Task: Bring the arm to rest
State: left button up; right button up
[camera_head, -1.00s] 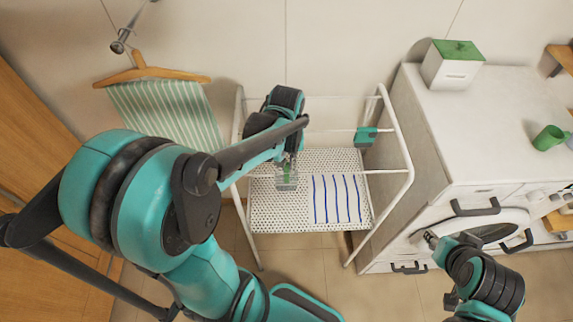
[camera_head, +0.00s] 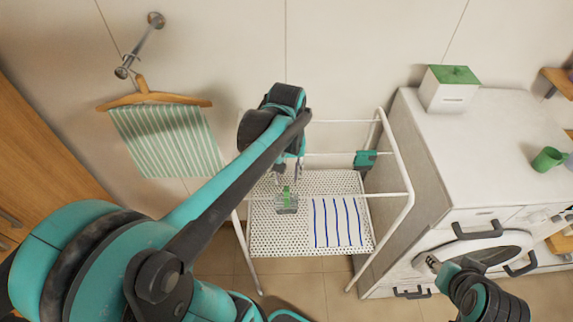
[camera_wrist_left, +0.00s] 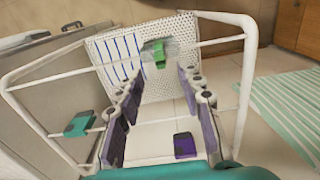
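My left gripper (camera_head: 287,172) hangs over the left part of the white cart's perforated shelf (camera_head: 262,238). In the left wrist view its two fingers (camera_wrist_left: 162,80) are spread apart with nothing between them. A clear item with a green part (camera_head: 287,200) stands on the shelf just below the fingertips, apart from them. It also shows beyond the fingers in the left wrist view (camera_wrist_left: 157,52). My right gripper (camera_head: 432,263) is at the lower right, in front of the washing machine; its small fingertips do not show whether it is open.
A mat with blue stripes (camera_head: 338,222) lies on the shelf's right side. White cart rails (camera_head: 398,165) surround the shelf, with a teal piece (camera_head: 366,158) on one. A counter (camera_head: 480,130) with a green-lidded box (camera_head: 449,90) stands right. A striped towel (camera_head: 165,140) hangs left.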

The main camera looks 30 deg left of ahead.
pick_arm(q)
notch_tip(320, 180, up, 5)
jog(key=shift+f, duration=0.1)
jog(key=s+d+f+m+t, duration=0.4)
jog(key=s+d+m+t, duration=0.1)
jog(key=d+m+t, duration=0.15)
notch_tip(320, 180, down, 24)
jog(key=b, duration=2.4)
jog(key=shift+d+f+t+b, duration=0.2)
jog(key=shift+f+t+b, duration=0.05)
jog(key=shift+t+b, duration=0.1)
